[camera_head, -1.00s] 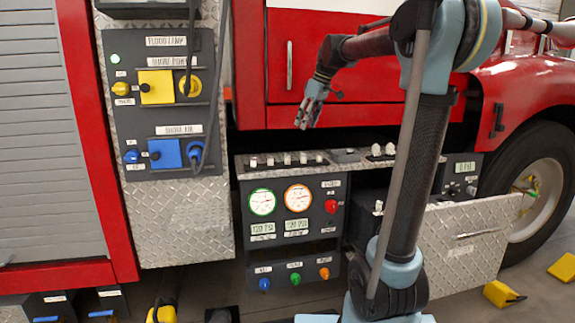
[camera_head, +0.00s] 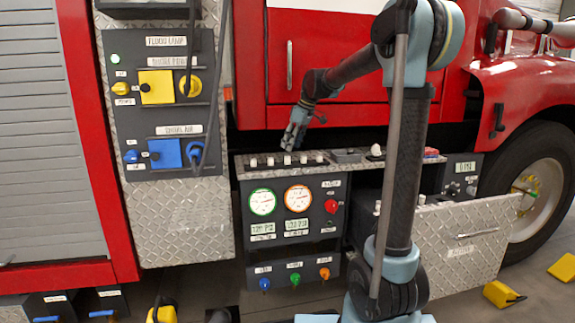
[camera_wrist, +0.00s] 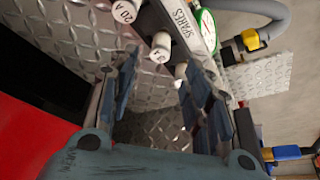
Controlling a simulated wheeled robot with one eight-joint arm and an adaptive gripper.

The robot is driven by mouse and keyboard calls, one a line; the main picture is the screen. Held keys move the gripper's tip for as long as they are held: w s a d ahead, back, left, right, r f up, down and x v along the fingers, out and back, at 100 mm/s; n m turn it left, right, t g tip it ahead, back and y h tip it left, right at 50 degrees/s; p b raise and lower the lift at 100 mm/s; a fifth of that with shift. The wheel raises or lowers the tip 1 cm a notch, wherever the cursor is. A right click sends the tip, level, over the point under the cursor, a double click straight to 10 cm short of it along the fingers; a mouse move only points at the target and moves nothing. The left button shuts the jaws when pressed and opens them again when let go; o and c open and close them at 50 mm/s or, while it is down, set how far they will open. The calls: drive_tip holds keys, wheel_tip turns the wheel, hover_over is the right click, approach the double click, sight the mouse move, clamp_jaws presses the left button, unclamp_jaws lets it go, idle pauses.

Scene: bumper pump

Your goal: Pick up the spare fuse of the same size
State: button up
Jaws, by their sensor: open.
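In the head view, a row of white fuses (camera_head: 270,161) stands on top of the dark gauge panel. My gripper (camera_head: 292,138) points down just above the middle of this row. In the wrist view, a white fuse (camera_wrist: 125,11) marked "20 A" is at the top edge, left of the "SPARES" label (camera_wrist: 179,18). A second white fuse (camera_wrist: 160,46), its marking too small to read surely, lies ahead between the fingertips. A third white end (camera_wrist: 181,71) is close to the right finger. My gripper (camera_wrist: 162,64) is open, with nothing held between its fingers.
The gauge panel (camera_head: 262,220) has two dials. A white knob-like part (camera_head: 376,151) stands farther right on the ledge, and my arm hides part of that area. An open diamond-plate drawer (camera_head: 465,240) juts out right. The red truck body (camera_head: 335,65) rises behind my gripper.

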sight(288, 156)
drive_tip(key=shift+x, duration=2.95)
drive_tip(key=shift+d, duration=0.2)
drive_tip(key=c, duration=1)
